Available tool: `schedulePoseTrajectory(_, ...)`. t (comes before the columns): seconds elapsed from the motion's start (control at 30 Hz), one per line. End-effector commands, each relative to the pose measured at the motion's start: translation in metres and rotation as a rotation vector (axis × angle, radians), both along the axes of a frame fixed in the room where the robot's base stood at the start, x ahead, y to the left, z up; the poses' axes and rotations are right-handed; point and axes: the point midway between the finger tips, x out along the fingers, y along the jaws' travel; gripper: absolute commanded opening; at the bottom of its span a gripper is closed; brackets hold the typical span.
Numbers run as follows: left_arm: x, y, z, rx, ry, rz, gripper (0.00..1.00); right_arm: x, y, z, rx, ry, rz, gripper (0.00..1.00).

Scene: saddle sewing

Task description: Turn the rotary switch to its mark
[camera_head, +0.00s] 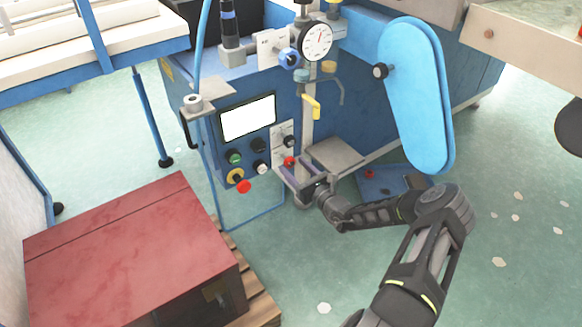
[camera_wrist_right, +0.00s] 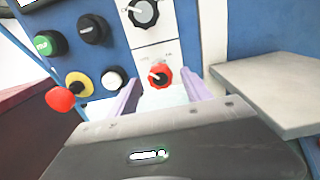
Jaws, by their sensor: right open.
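The control panel holds a white plate with two rotary knobs. The black rotary switch (camera_wrist_right: 143,13) is at the top of the wrist view, with a light pointer mark and marks around it. Below it is a red rotary switch (camera_wrist_right: 160,76) with a light pointer; its label is too small to read. In the head view the black switch (camera_head: 289,141) and the red switch (camera_head: 288,161) also show. My right gripper (camera_head: 291,178) is open in front of the panel. In the right wrist view its two fingers stand on either side below the red switch, and nothing is between them. My left gripper is not in view.
A green button (camera_wrist_right: 48,43), a black button (camera_wrist_right: 92,28), a white button (camera_wrist_right: 113,78) and a red emergency stop (camera_wrist_right: 60,98) sit left of the switches. A grey metal shelf (camera_wrist_right: 272,92) juts out on the right. A red box (camera_head: 120,245) stands at lower left.

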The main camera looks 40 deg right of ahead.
Motion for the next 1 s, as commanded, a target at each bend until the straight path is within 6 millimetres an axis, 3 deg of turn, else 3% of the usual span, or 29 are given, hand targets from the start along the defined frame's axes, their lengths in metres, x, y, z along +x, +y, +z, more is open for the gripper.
schedulePoseTrajectory(0.2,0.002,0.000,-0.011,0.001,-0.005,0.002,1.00,0.023,0.000,-0.001,-0.001,0.000,0.000,0.57)
schedulePoseTrajectory(0.5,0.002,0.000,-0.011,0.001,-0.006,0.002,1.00,0.025,-0.001,0.000,-0.001,0.000,0.000,0.57)
schedulePoseTrajectory(1.0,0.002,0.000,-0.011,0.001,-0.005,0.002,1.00,0.025,-0.001,0.000,-0.001,0.001,0.000,0.16)
